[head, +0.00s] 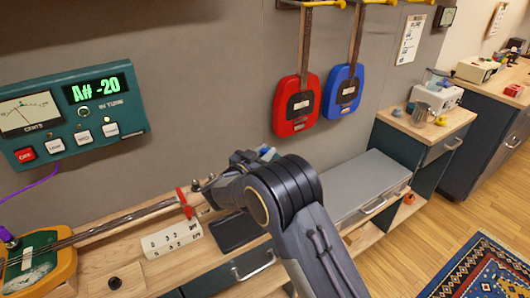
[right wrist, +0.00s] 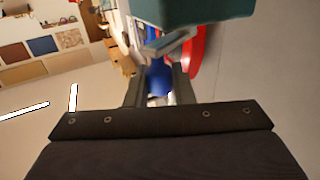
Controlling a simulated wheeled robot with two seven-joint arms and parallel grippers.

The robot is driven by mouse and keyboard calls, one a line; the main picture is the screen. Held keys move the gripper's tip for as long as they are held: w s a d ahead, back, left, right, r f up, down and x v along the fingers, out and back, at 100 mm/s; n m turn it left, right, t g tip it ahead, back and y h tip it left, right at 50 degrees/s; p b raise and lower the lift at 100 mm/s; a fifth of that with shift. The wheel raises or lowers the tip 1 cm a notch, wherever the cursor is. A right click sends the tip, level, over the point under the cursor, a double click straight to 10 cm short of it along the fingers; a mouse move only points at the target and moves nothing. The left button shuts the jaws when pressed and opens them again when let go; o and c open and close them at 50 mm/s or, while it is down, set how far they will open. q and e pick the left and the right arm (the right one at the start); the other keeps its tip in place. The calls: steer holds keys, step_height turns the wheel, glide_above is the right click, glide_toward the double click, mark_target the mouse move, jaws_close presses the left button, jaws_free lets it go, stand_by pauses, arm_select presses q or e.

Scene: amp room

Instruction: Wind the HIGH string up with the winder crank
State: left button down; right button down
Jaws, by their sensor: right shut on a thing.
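The stringed instrument (head: 40,255) lies along the bench at the left, its neck (head: 125,222) running up to the right. A red piece (head: 186,205) crosses the neck near its far end. My right gripper (head: 206,190) is at that end, seen from behind my arm, which hides much of it. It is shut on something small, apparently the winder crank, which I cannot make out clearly. In the right wrist view the fingers (right wrist: 160,90) have a blue patch between them. The tuner box (head: 75,115) reads "A# -20". My left gripper is not in view.
A white numbered card (head: 172,240) and a dark tray (head: 238,230) lie on the bench. A red guitar (head: 297,105) and a blue guitar (head: 342,92) hang on the wall. A grey case (head: 355,182) is at the right, beside a side cabinet (head: 425,125).

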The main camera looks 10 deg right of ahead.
steer(key=shift+r, duration=0.1)
steer(key=c, duration=1.3)
jaws_free()
steer(key=shift+a, duration=0.1)
steer(key=b+v, duration=0.1)
steer(key=v, duration=0.6)
steer(key=shift+s+a, duration=0.2)
steer(key=shift+s, duration=0.05)
